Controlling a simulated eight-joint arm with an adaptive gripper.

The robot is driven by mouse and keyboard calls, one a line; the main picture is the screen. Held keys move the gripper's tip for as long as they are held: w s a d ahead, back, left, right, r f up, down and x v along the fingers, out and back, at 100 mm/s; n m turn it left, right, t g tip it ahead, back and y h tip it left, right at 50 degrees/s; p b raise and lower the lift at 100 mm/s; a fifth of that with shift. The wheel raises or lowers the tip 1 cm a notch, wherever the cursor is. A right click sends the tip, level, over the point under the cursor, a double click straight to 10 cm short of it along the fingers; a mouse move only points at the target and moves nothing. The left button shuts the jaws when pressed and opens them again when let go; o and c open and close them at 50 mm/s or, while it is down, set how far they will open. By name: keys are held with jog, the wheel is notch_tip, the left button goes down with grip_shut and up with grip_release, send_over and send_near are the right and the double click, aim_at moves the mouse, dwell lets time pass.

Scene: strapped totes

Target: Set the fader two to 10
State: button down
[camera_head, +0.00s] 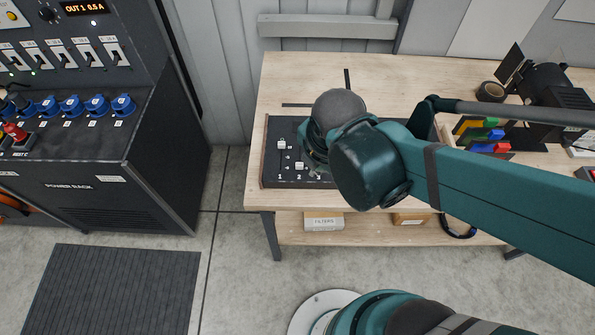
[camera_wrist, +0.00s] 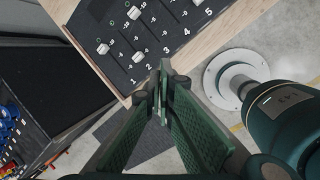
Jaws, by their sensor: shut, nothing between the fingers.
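The dark fader panel (camera_head: 271,170) lies on the wooden table, partly hidden by my arm in the head view. It also shows in the wrist view (camera_wrist: 110,78), with numbered slots. The white knob of fader two (camera_head: 299,166) sits low in its slot, near the label 2; it also shows in the wrist view (camera_wrist: 138,56). The knob of fader one (camera_head: 281,145) sits higher; it also shows in the wrist view (camera_wrist: 103,48). My gripper (camera_wrist: 163,75) is shut and empty, its tips appearing near the panel's numbered edge. Contact cannot be told.
The wooden table (camera_head: 290,75) has a dark tape roll (camera_head: 490,91), a black lamp-like device (camera_head: 553,88) and coloured pieces (camera_head: 480,133) at right. A power rack (camera_head: 150,170) stands left of the table. The table's back left is mostly clear.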

aim_at(299, 166)
jog(key=s+a+f+n+p, duration=0.1)
jog(key=s+a+f+n, duration=0.1)
jog(key=a+n, duration=0.3)
jog(key=shift+s+n+g+h+p, duration=0.3)
jog(key=shift+s+n+g+p, duration=0.1)
jog(key=shift+n, duration=1.5)
jog(key=shift+a+f, duration=0.15)
jog(key=shift+b+x, duration=0.85)
jog(key=shift+x, duration=3.95)
jog(key=shift+w, duration=2.1)
